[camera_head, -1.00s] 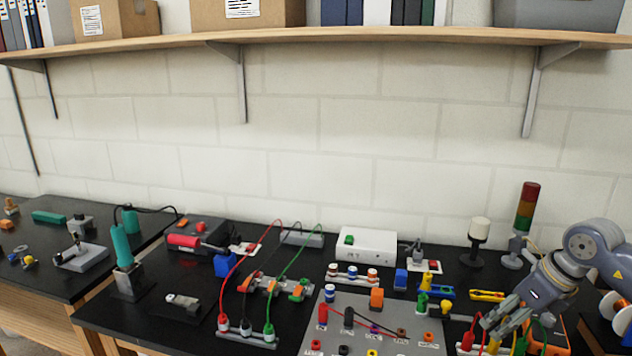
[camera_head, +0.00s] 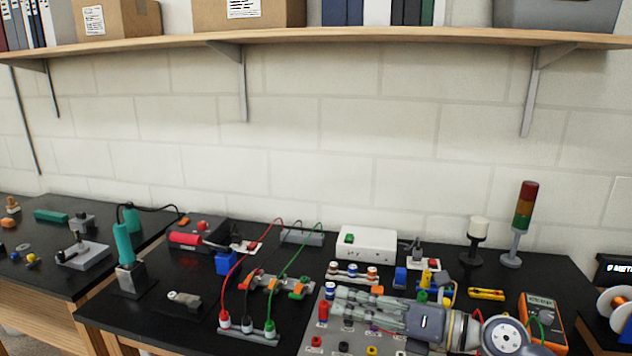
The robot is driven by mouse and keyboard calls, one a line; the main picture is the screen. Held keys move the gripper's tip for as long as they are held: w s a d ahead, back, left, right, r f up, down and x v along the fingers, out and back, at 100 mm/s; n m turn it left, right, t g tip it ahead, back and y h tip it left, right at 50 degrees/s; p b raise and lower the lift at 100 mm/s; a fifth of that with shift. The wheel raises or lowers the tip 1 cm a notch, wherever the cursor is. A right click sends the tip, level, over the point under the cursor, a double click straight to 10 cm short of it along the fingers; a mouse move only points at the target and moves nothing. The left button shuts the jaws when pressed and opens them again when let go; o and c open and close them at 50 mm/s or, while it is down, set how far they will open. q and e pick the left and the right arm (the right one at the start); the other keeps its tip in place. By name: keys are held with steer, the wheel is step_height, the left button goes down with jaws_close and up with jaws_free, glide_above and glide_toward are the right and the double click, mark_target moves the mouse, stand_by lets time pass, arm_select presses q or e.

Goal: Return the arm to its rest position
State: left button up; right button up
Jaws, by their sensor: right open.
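My right arm comes in from the lower right, over the grey panel (camera_head: 312,338) with coloured sockets. My right gripper (camera_head: 342,301) points left above that panel, with its fingers spread and nothing seen between them. The hand and wrist hide the panel's upper middle and right. Whether the fingers touch anything on the panel, I cannot tell. My left gripper is not in view.
A white box (camera_head: 366,246), a signal tower (camera_head: 522,225) and an orange multimeter (camera_head: 543,318) stand near the arm. Red, black and green leads run to a terminal strip (camera_head: 248,334). A soldering iron stand (camera_head: 130,280) is at left. A shelf (camera_head: 330,36) spans the wall.

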steer(key=d+r+m+t+h, duration=0.1)
steer(key=d+m+t+h, duration=0.25)
steer(key=m+t, duration=0.45)
steer(key=d+r+m+t+h, duration=0.15)
steer(key=m+t+h, duration=0.25)
steer(key=m, duration=0.8)
steer(key=s+d+f+m+g+h, duration=0.35)
steer(key=d+f+m, duration=0.2)
steer(key=f, duration=0.35)
steer(key=s+d+f+m+g+h, duration=0.2)
steer(key=d+f+m+h, duration=0.25)
steer(key=f+m, duration=0.3)
steer(key=s+a+f+m+g, duration=0.15)
steer(key=s+f+g, duration=0.35)
steer(key=s+f, duration=0.5)
steer(key=s+f+m+g, duration=0.3)
steer(key=s+f+g, duration=0.3)
steer(key=s, duration=0.8)
step_height(320, 180, down, 26)
steer(key=s, duration=0.2)
steer(key=s+d+f+g, duration=0.2)
steer(key=s+d+f, duration=0.1)
steer(key=s+f, duration=1.2)
steer(key=shift+s+f, duration=0.2)
steer(key=shift+s, duration=0.5)
